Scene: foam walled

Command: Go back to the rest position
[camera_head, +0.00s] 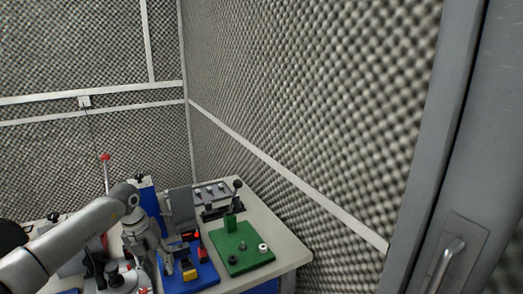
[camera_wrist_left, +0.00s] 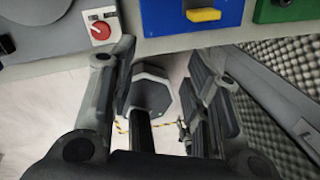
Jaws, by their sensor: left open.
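My left arm comes in from the left in the camera_head view, and its gripper (camera_head: 166,264) points down near the front edge of the table (camera_head: 292,253). In the left wrist view, the two fingers of my left gripper (camera_wrist_left: 162,62) stand wide apart with nothing held between them. The table edge (camera_wrist_left: 70,64) and the boards lie beyond the fingertips. A dark hexagonal part on a black post shows between the fingers, lower down over the floor; I cannot tell what it is. My right gripper is in neither view.
A blue board (camera_head: 203,277) with a yellow block (camera_wrist_left: 203,15) and a green board (camera_head: 247,240) with small knobs lie close to my left gripper. Foam walls (camera_head: 310,90) close in behind and right.

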